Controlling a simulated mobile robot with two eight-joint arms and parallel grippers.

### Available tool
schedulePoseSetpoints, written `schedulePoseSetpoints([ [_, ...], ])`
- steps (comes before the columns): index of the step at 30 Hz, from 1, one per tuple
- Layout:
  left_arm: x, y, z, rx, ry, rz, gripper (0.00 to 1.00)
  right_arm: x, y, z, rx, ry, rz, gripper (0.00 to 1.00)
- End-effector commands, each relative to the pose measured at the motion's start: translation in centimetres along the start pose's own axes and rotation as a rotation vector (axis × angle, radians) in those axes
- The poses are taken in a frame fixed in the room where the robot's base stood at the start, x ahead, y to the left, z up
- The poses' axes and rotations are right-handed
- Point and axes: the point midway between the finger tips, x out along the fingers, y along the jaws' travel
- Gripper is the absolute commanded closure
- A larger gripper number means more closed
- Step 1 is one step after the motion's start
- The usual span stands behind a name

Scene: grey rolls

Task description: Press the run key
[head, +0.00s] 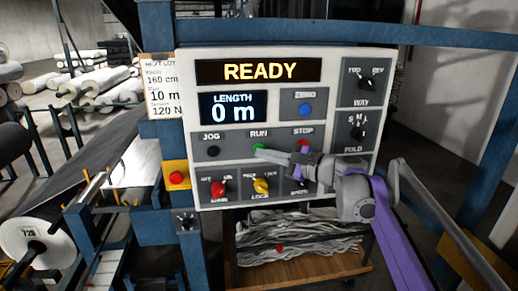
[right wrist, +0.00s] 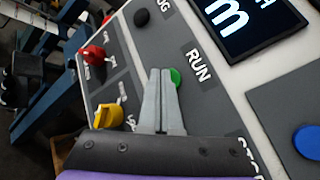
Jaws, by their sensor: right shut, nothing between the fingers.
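The control panel (head: 384,150) stands upright in front of me with a READY display (head: 259,71) and a LENGTH display reading 0 m (head: 233,106). The green run key (head: 259,147) sits under the word RUN, partly hidden by my right gripper. My right gripper (head: 258,153) is shut and empty, its fingertips at the key's lower edge in the head view. In the right wrist view the fingertips (right wrist: 161,72) lie just beside the green run key (right wrist: 175,77). I cannot tell whether they touch it. My left gripper is not in view.
The black jog key (head: 213,151) and red stop key (head: 303,146) flank the run key. A red switch (head: 219,189) and a yellow knob (head: 261,186) sit below. A red button on a yellow box (head: 176,178) is left of the panel. A blue frame post (head: 157,95) stands there too.

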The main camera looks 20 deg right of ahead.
Motion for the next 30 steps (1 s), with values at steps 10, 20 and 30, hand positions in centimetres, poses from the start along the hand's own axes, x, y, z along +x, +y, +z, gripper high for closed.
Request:
schedulePoseSetpoints([
  [10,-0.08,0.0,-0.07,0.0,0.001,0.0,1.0,0.11,-0.09,-0.08,0.0,0.0,0.0,1.0],
  [20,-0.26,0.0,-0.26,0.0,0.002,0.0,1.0,0.38,-0.29,-0.28,0.0,0.0,0.0,1.0],
  [30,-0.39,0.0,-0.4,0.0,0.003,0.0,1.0,0.62,-0.45,-0.48,0.0,0.001,0.0,1.0],
])
